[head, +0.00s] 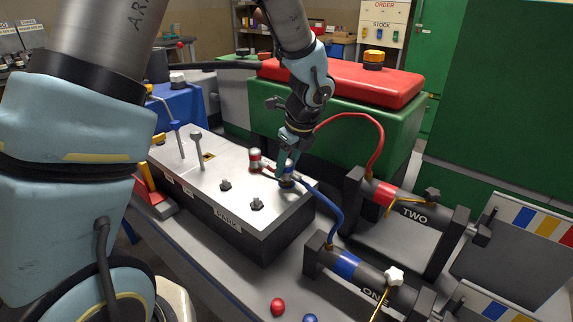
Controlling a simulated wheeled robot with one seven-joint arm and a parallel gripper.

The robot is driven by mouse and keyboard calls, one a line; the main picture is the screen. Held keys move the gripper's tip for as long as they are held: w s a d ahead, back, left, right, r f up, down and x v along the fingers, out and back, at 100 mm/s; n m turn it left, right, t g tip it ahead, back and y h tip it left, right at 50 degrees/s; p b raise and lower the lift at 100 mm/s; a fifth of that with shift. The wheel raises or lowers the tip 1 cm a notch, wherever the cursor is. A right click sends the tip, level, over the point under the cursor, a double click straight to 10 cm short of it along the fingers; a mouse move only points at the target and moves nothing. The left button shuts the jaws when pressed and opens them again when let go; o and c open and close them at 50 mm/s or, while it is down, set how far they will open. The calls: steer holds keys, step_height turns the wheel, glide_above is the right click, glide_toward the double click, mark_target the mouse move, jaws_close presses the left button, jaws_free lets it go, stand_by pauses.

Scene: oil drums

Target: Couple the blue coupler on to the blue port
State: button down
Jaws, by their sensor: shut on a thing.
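My gripper (288,158) reaches down over the right part of the silver-topped box. It is shut on the blue coupler (288,171), which is upright with a silver body and a blue band. The coupler's lower end is at a dark round fitting (287,183) on the box top; I cannot tell whether it is seated. The blue port's colour marking is not clear, as the coupler and gripper cover that spot. A blue hose (334,212) runs from the coupler to the blue-banded cylinder marked ONE (345,265).
Two dark studs (225,185) (257,204) and two levers (197,150) rise from the box (205,180). A red hose (380,140) arches behind to cylinder TWO (385,195). Red (278,307) and blue (310,318) knobs are in front.

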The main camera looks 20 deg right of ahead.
steer(key=shift+f, duration=0.5)
steer(key=shift+c, duration=1.7)
jaws_free()
steer(key=shift+r, duration=0.1)
